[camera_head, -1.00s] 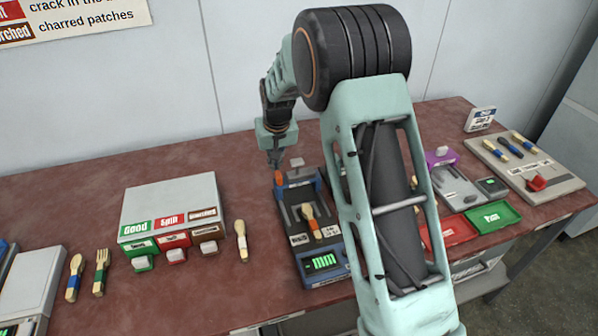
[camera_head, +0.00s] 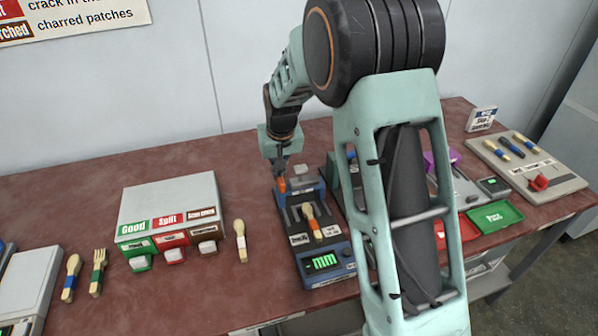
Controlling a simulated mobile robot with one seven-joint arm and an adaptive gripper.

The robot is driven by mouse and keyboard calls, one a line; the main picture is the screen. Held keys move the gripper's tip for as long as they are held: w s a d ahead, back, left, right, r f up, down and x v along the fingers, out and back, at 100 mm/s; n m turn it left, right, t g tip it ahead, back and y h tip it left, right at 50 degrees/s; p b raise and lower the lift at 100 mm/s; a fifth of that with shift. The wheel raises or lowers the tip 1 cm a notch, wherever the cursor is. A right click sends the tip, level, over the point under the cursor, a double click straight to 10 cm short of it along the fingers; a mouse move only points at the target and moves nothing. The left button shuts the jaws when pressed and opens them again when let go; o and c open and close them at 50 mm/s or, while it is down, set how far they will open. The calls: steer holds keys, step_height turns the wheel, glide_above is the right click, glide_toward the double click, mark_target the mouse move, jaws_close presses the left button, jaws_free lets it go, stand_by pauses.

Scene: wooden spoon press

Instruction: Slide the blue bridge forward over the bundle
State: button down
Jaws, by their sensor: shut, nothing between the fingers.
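The blue bridge (camera_head: 303,191) stands across the far end of a dark press device with a green-lit display (camera_head: 324,262). A wooden piece with an orange-red and blue band, which looks like the bundle (camera_head: 312,222), lies on the device bed in front of the bridge. My gripper (camera_head: 281,181) is shut and empty, pointing down at the left rear of the bridge beside a small orange part. I cannot tell whether the fingertips touch the bridge.
A sorting box (camera_head: 172,212) with Good and Split labels stands left, with a loose wooden utensil (camera_head: 240,240) beside it. My arm hides part of the table right of the press. A green tray (camera_head: 495,216) and a grey board (camera_head: 525,165) lie farther right.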

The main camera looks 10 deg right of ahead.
mark_target(282, 184)
steer(key=shift+s+d+b, duration=0.2)
steer(key=shift+s+b, duration=0.05)
steer(key=shift+s, duration=0.7)
steer(key=shift+s+d+b, duration=0.2)
steer(key=shift+s+b, duration=0.1)
steer(key=shift+s, duration=0.65)
steer(key=shift+s+d+b, duration=0.2)
steer(key=shift+s+b, duration=0.05)
steer(key=shift+s, duration=0.7)
steer(key=shift+w+a+r, duration=0.1)
steer(key=shift+w+a, duration=0.05)
steer(key=shift+w, duration=0.5)
steer(key=shift+r+p, duration=2.4)
steer(key=shift+r, duration=1)
